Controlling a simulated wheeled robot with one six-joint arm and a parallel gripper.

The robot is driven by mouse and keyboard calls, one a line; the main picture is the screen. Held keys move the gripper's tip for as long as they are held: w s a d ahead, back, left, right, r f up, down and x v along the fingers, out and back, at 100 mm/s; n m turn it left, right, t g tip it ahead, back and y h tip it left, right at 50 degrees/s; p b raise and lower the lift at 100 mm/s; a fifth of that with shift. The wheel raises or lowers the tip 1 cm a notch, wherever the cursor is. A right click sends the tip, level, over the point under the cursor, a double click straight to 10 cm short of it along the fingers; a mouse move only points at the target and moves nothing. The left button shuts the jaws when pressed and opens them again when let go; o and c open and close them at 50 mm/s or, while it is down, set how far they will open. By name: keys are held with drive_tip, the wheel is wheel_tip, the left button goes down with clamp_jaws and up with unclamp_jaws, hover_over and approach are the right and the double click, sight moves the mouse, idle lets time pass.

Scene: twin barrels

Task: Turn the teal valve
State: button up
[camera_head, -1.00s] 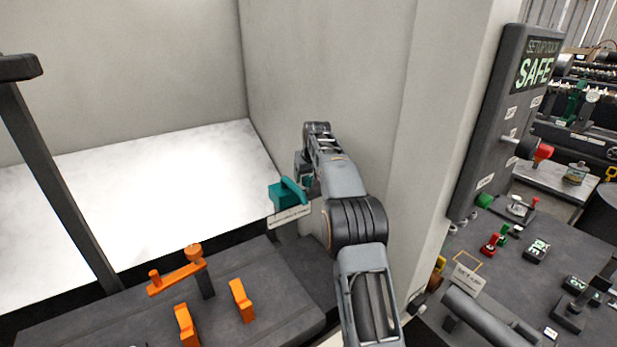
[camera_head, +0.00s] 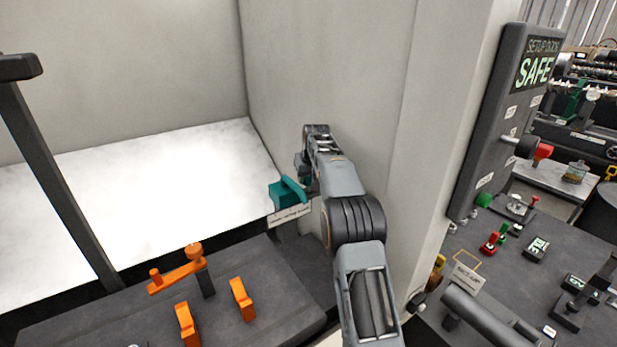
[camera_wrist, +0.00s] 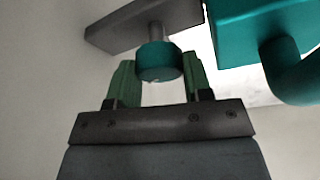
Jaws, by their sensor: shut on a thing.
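A round teal knob (camera_wrist: 158,62) hangs on a short metal stem from a dark grey bracket (camera_wrist: 150,20) in the wrist view. My gripper (camera_wrist: 160,78) has its two green fingers on either side of this knob and is shut on it. A larger teal block (camera_wrist: 250,28) with a curved teal handle (camera_wrist: 290,72) is just right of the knob. In the head view the teal block (camera_head: 284,194) shows beside my gripper (camera_head: 303,168), at the wall's foot. My arm mostly hides the knob there.
A pale wall (camera_head: 330,80) stands close behind my arm. An orange crank (camera_head: 178,275) and two orange handles are on the dark panel (camera_head: 265,270) at lower left. A grey "SAFE" board (camera_head: 505,120) and a cluttered dark bench (camera_head: 500,270) are at right.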

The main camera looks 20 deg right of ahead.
drive_tip(key=shift+m+h, duration=0.3)
drive_tip(key=shift+m, duration=0.5)
drive_tip(key=shift+c, duration=0.2)
drive_tip(key=o, duration=0.9)
drive_tip(key=shift+r, duration=0.15)
drive_tip(key=v, duration=1.3)
drive_tip(key=shift+r, duration=0.3)
